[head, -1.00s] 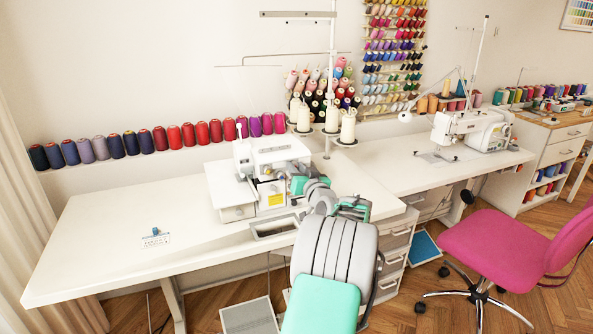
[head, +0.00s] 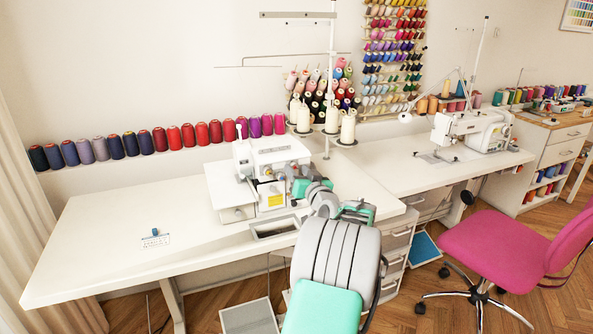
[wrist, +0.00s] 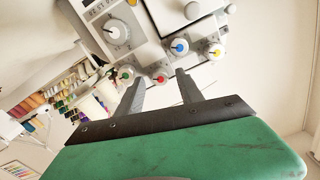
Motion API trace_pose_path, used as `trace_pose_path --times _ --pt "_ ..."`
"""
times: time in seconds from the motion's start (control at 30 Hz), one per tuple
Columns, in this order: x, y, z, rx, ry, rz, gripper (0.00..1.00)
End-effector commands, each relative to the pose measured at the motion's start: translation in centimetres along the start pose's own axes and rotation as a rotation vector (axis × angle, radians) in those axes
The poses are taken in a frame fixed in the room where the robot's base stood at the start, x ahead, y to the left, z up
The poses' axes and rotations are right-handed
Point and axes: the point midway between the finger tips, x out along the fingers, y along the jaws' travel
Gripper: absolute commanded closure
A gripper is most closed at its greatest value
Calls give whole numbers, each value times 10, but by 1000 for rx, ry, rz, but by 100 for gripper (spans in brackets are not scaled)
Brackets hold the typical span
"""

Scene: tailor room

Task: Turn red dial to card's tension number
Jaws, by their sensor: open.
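The white overlock machine (head: 272,158) stands on the left table. In the wrist view its face carries a red dial (wrist: 160,80), a green dial (wrist: 125,73), a blue dial (wrist: 180,47) and a yellow dial (wrist: 214,52). My gripper (wrist: 160,75) is open, its two fingers apart with the red dial showing between their tips. I cannot tell whether the fingers touch it. The red dial's number is too small to read. The card (head: 156,241) stands in a blue clip at the table's left front; its writing is unreadable here.
A larger white numbered dial (wrist: 118,31) sits close by on the machine. Thread cones (head: 304,118) stand behind it, and spools (head: 188,135) line the wall. The left part of the white table (head: 110,215) is mostly clear. A pink chair (head: 500,245) stands at right.

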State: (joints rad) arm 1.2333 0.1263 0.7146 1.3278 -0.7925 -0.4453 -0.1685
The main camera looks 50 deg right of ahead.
Motion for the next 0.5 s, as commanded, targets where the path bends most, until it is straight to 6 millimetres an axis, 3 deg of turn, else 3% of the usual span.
trace_pose_path --times 0.23,0.5 --pt "-50 1 0 0 1 3 56" --pt "-64 0 0 -1 1 1 56"
